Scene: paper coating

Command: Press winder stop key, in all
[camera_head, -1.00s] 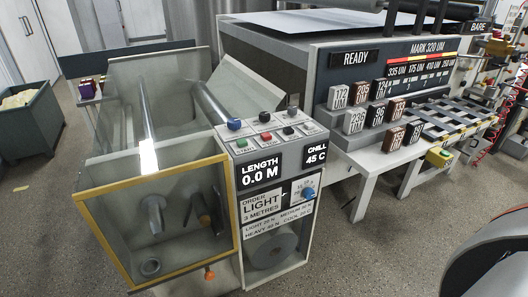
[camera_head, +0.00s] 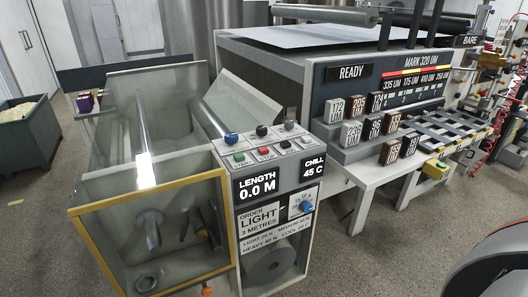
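The winder's control panel (camera_head: 308,139) slopes on top of the console at the middle. Its front row has a green key (camera_head: 239,157), a red key (camera_head: 264,151) and a black key (camera_head: 285,145). The small labels below the keys are too small to read surely; the red key looks like the stop key. Behind them are a blue knob (camera_head: 231,138), a black knob (camera_head: 261,131) and a grey knob (camera_head: 290,125). The length display (camera_head: 258,187) reads 0.0 M. Neither of my grippers is in view, and nothing touches the keys.
A yellow-framed clear guard (camera_head: 150,225) encloses the winder left of the console. A grey bin (camera_head: 35,145) stands far left.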

